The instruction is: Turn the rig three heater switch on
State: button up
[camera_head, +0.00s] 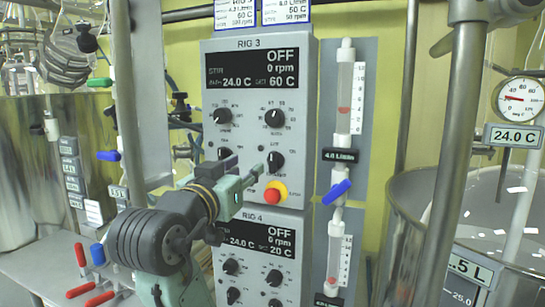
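The grey RIG 3 panel (301,100) faces me in the middle of the view. Its display (252,68) reads OFF, 0 rpm, 24.0 C and set 60 C. Below are an upper left knob (221,116), an upper right knob (274,118), a lower left knob (224,153) and a lower right knob (275,158). Their small labels are too blurred to tell which is the heater switch. My gripper (246,169) is in front of the panel's lower part, its tip just left of and below the lower right knob. Its finger opening and any contact are unclear.
A red stop button (271,195) on a yellow base is close below my gripper. The RIG 4 panel (294,262) is underneath. A flowmeter with a blue valve handle (337,191) stands at right. Metal posts (459,130) and glass vessels flank the panels.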

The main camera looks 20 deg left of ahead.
aim_at(271, 158)
jog(key=shift+g+h, duration=0.3)
jog(key=w+p, duration=0.1)
jog(key=w, duration=0.2)
jog(key=w+p, duration=0.1)
jog(key=w, duration=0.2)
jog(key=w+d+p, duration=0.1)
jog(key=w, duration=0.2)
jog(key=shift+w+d+f, duration=0.1)
jog(key=shift+w+f, duration=0.1)
jog(key=shift+w, duration=0.2)
jog(key=shift+w+f+p, duration=0.15)
jog(key=shift+w+p, duration=0.15)
jog(key=shift+w, duration=0.4)
jog(key=shift+c, duration=0.3)
grip_shut()
